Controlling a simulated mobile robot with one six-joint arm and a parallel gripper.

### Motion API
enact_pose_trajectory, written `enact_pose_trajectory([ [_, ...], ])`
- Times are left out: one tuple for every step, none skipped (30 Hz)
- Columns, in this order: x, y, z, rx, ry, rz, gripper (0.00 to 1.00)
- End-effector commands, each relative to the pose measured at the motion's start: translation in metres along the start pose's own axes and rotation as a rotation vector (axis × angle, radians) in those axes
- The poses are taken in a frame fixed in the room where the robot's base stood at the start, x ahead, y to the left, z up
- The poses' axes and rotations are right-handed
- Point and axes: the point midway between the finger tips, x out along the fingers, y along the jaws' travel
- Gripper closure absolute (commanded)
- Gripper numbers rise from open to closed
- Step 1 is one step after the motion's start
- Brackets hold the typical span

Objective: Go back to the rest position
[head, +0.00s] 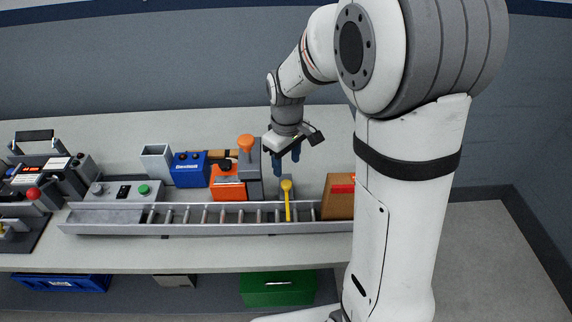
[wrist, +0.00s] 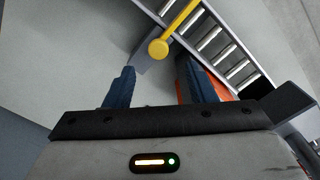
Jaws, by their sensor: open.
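My gripper (head: 287,160) hangs from my arm above the bench, fingers pointing down. Its two blue fingers are apart with nothing between them, as the wrist view also shows (wrist: 155,88). Just beyond the fingertips is a yellow lever with a round knob (head: 286,186); in the wrist view the knob (wrist: 158,49) lies ahead of the gap, apart from the fingers. The lever reaches across the roller conveyor (head: 180,214).
Left of my gripper stand an orange device with a round knob (head: 246,142), a blue box (head: 189,170) and a grey open bin (head: 157,162). The bench behind (head: 120,125) is clear. Green (head: 278,290) and blue (head: 60,283) crates sit below.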

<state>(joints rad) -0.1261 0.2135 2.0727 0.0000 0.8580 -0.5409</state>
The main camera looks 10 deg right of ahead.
Motion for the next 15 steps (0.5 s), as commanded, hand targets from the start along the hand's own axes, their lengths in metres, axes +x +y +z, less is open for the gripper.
enact_pose_trajectory([
  [0.0, -0.0001, -0.0001, 0.0, 0.0, 0.0, 0.5],
  [0.0001, -0.0001, -0.0001, 0.0, 0.0, 0.0, 0.5],
  [0.0001, -0.0001, -0.0001, 0.0, 0.0, 0.0, 0.5],
  [0.0002, -0.0002, -0.0002, 0.0, 0.0, 0.0, 0.5],
  [0.0002, -0.0002, -0.0002, 0.0, 0.0, 0.0, 0.5],
  [0.0002, -0.0002, -0.0002, -0.001, 0.0, 0.0, 0.5],
  [0.0003, -0.0002, -0.0002, -0.001, 0.0, 0.0, 0.5],
  [0.0003, -0.0002, -0.0003, -0.001, 0.0, 0.0, 0.5],
  [0.0003, -0.0003, -0.0003, -0.001, 0.0, 0.0, 0.5],
  [0.0003, -0.0003, -0.0003, -0.001, 0.0, 0.0, 0.5],
  [0.0003, -0.0003, -0.0003, -0.001, 0.0, 0.0, 0.5],
  [0.0004, -0.0003, -0.0003, -0.001, 0.0, 0.0, 0.5],
  [-0.0017, -0.0006, 0.001, 0.004, 0.003, 0.002, 0.5],
  [-0.005, -0.001, 0.0033, 0.013, 0.008, 0.005, 0.5],
  [-0.0096, -0.002, 0.0075, 0.028, 0.014, 0.008, 0.5],
])
